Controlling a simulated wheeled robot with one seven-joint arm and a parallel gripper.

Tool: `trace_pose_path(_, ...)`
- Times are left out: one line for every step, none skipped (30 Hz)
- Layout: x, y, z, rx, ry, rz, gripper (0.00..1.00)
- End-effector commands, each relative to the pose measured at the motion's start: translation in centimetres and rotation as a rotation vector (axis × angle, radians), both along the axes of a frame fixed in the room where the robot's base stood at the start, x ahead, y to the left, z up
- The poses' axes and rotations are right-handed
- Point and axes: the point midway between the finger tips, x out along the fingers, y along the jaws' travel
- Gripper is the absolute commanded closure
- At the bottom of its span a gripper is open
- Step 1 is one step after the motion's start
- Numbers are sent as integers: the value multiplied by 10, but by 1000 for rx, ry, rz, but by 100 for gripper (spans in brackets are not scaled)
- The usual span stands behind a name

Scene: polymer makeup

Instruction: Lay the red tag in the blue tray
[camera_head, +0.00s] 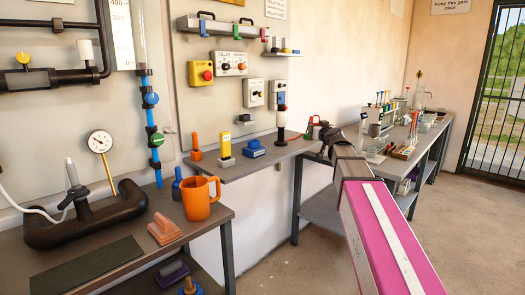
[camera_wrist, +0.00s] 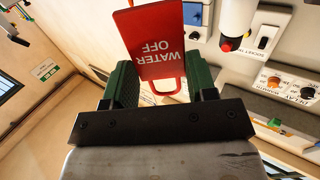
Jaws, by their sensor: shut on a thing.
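The red tag (camera_wrist: 158,42), with white "WATER OFF" lettering upside down, is held between the green-padded fingers of my gripper (camera_wrist: 160,92) in the wrist view. Its red loop hangs between the pads. In the head view my gripper (camera_head: 316,127) is by the right end of the middle shelf, with red and green showing at its tip. A small blue item (camera_head: 253,149) rests on that shelf, left of my gripper; I cannot tell whether it is the blue tray. A blue patch (camera_wrist: 192,14) shows behind the tag in the wrist view.
A white-topped dark post (camera_head: 281,121) stands on the middle shelf (camera_head: 230,170), close left of my gripper. A yellow upright block (camera_head: 226,146) stands further left. An orange mug (camera_head: 200,198) stands on the near bench. Glassware crowds the far bench.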

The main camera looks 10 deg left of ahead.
Motion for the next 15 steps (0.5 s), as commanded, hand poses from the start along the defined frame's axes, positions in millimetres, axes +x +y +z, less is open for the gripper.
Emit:
trace_pose_path(5,32,5,1,-1,61,70)
trace_pose_path(6,49,7,0,0,97,70)
trace_pose_path(6,71,11,1,0,143,70)
trace_pose_path(6,88,13,1,0,178,70)
trace_pose_path(5,104,16,0,0,214,70)
trace_pose_path(3,126,20,0,0,261,70)
trace_pose_path(1,142,24,0,0,295,70)
trace_pose_path(-1,157,27,0,-1,329,70)
trace_pose_path(-4,177,31,-1,-1,371,70)
trace_pose_path(-6,190,34,-1,-1,400,70)
trace_pose_path(-8,202,37,0,0,428,70)
trace_pose_path(-12,218,40,0,0,462,70)
trace_pose_path(-14,227,42,-1,1,485,70)
trace_pose_path(-17,236,44,-1,1,505,70)
trace_pose_path(-20,247,47,-2,0,530,70)
